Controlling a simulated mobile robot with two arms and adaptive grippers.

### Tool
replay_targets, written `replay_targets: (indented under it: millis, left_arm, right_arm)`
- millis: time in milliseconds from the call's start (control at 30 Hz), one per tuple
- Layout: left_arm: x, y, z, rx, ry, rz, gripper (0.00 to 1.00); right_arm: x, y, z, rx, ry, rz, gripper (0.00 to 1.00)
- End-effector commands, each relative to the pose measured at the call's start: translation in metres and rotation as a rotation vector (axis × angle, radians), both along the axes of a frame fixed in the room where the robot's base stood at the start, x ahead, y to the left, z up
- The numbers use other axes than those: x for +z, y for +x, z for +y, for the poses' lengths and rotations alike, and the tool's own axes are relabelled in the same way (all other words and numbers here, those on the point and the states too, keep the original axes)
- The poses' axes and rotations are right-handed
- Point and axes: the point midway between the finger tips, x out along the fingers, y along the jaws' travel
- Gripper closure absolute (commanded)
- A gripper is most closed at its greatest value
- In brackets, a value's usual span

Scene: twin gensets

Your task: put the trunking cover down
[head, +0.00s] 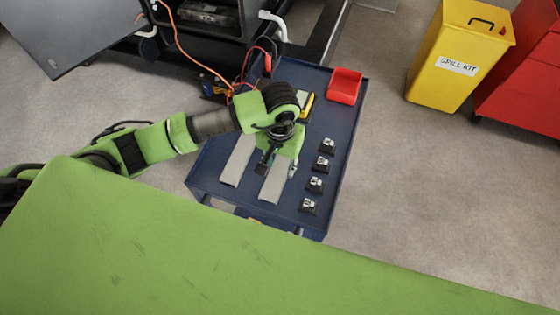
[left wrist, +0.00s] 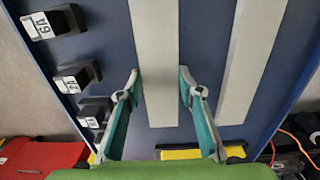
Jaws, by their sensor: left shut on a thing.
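Two long flat grey strips lie side by side along the blue cart top. I take the one at my left gripper to be the trunking cover (head: 275,183); it runs down the middle of the left wrist view (left wrist: 157,40). My left gripper (left wrist: 158,76) is shut on it, one finger at each long edge. In the head view the left gripper (head: 271,160) is over the cart and partly hides the strip. I cannot tell whether the cover touches the cart top. The second grey strip (head: 237,161) lies to its left. My right gripper is not in view.
Several small black labelled blocks (head: 316,185) stand in a row along the right side of the blue cart (head: 340,150). A red bin (head: 345,86) sits at its far right corner, near a yellow object (head: 306,104). A yellow spill kit (head: 455,60) stands beyond on the floor.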

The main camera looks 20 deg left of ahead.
Motion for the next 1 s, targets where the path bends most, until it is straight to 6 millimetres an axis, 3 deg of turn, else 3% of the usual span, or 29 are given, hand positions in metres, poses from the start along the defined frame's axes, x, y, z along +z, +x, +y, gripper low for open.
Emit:
replay_targets:
  millis: [333,367,400,433,800,867,1000]
  left_arm:
    - [-0.005,0.001,0.0,0.001,0.0,-0.002,0.99]
    - [-0.004,0.001,0.0,0.001,0.0,-0.002,0.64]
    - [-0.003,0.001,0.0,0.001,0.0,-0.001,0.53]
    - [-0.003,0.001,0.0,0.001,0.0,-0.001,0.49]
    - [-0.001,0.0,0.0,0.001,-0.001,-0.001,0.49]
    - [0.003,0.0,0.0,0.001,-0.001,0.0,0.49]
    - [0.021,0.003,0.0,-0.001,-0.001,-0.008,0.49]
  right_arm:
    - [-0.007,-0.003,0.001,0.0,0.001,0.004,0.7]
    - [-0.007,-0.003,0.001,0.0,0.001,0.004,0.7]
    - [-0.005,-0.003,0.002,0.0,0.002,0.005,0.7]
    - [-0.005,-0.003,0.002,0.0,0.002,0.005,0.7]
    - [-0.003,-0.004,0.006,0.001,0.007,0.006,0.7]
    - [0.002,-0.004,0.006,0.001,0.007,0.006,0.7]
    - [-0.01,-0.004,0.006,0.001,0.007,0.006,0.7]
